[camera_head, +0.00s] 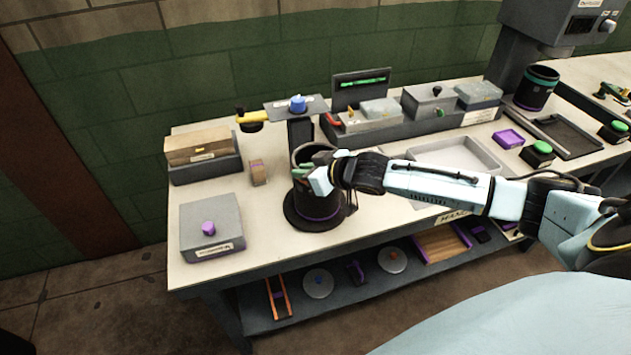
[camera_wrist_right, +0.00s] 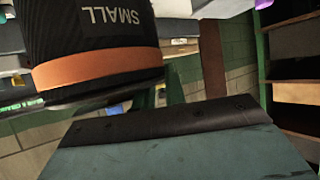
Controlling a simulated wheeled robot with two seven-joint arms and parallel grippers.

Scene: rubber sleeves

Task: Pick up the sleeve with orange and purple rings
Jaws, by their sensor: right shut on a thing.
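A black sleeve (camera_head: 318,203) stands upright at a dark round base near the table's front, with a purple ring low on it. In the right wrist view the sleeve (camera_wrist_right: 100,30) shows an orange ring and the word SMALL, upside down. My right gripper (camera_head: 321,176) is shut on the sleeve's upper wall, its fingers partly hiding the rim and upper band. I cannot tell whether the sleeve touches the base. A second black sleeve (camera_head: 537,90), with a teal ring on top and purple below, stands at the right back. My left gripper is not in view.
A dark post with a flat plate (camera_head: 296,107) stands behind the held sleeve. A grey box with a purple knob (camera_head: 208,229) and a brown carton (camera_head: 200,146) are on the left. A shallow tray (camera_head: 487,158) lies right. Bare table shows left of the sleeve.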

